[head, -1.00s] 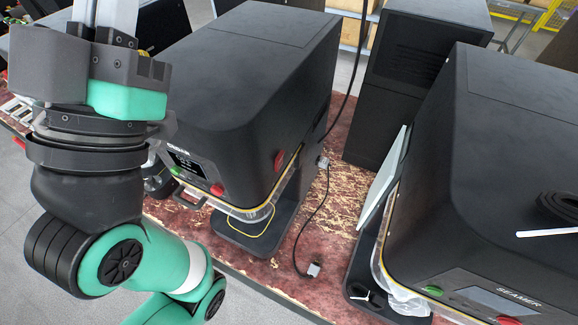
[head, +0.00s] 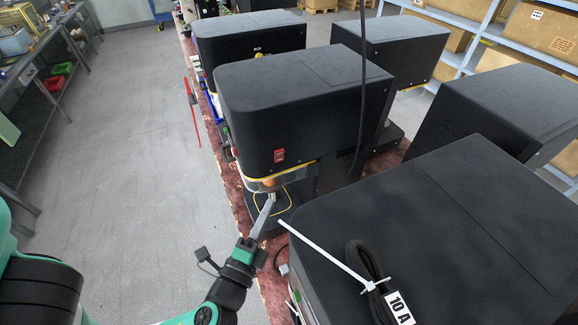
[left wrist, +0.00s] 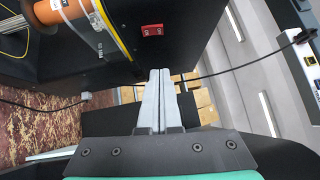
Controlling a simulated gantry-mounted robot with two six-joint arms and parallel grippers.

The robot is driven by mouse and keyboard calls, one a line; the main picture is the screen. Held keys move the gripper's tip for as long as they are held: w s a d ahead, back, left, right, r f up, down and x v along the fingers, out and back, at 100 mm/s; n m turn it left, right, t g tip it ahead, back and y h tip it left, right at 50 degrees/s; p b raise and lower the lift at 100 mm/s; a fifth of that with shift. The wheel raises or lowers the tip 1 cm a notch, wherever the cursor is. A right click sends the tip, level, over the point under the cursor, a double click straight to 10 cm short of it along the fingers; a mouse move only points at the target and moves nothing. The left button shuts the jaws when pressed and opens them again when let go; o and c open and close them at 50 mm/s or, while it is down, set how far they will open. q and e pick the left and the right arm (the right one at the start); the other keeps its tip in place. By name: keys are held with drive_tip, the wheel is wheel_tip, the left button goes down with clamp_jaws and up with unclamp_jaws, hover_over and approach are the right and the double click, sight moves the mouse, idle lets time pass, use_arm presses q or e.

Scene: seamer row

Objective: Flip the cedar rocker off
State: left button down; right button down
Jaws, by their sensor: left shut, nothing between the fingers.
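A red rocker switch (head: 279,155) sits low on the side of the middle black seamer (head: 290,95). It also shows in the left wrist view (left wrist: 152,30), with white marks too small to read. No label naming it cedar is legible. My left gripper (head: 272,198) is shut and empty, its grey fingers pointing up below the rocker, in front of the seamer's lower part. In the left wrist view the fingertips (left wrist: 160,71) are below the rocker and appear apart from it. My right gripper is in neither view.
A near black seamer (head: 430,230) carries a white tie and a black cable tagged 10 A (head: 400,307). An orange cylinder (left wrist: 62,10) is beside the rocker in the left wrist view. A black cable (head: 363,90) hangs across the middle seamer. The floor at left is open.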

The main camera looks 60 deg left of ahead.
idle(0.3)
use_arm(q)
drive_tip(key=p, duration=0.2)
approach(283, 153)
drive_tip(key=w, duration=0.3)
drive_tip(key=a+p, duration=0.1)
drive_tip(key=a, duration=0.1)
drive_tip(key=w+a, duration=0.1)
drive_tip(key=a, duration=0.1)
drive_tip(key=shift+r+p, duration=0.2)
drive_tip(key=shift+p, duration=0.15)
